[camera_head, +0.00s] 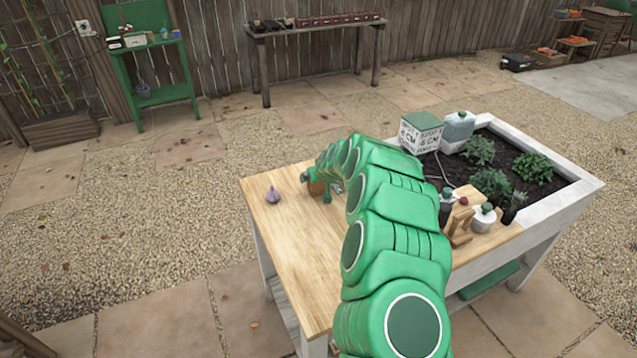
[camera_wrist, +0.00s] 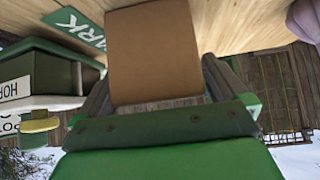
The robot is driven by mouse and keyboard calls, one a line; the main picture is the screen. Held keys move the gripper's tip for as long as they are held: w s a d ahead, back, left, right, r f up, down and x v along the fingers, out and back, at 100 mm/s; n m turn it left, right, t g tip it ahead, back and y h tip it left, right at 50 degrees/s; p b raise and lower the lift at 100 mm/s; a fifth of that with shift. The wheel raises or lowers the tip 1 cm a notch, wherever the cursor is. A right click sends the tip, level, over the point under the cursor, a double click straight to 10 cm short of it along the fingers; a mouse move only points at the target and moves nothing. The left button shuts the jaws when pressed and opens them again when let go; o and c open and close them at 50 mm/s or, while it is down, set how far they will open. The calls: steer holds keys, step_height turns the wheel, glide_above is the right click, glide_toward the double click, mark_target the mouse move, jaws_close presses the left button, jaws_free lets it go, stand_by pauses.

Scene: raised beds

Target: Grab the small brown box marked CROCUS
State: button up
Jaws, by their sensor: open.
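A small plain brown box (camera_wrist: 155,55) fills the upper middle of the wrist view, standing on the wooden tabletop. No CROCUS lettering shows on the face I see. My gripper (camera_wrist: 158,88) is open, with one jaw on each side of the box; I cannot tell whether either jaw touches it. In the head view my gripper (camera_head: 326,190) is low over the left part of the wooden bench top (camera_head: 290,235). A bit of the brown box (camera_head: 315,187) shows there, mostly hidden by my green arm.
A purple bulb (camera_head: 272,195) lies left of the box, also at the wrist view's upper right (camera_wrist: 305,20). A green label (camera_wrist: 75,27) lies near the box.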

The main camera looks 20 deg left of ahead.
steer(key=shift+w+a+f, duration=0.15)
steer(key=shift+w, duration=0.05)
steer(key=c, duration=1.1)
steer(key=shift+o, duration=0.2)
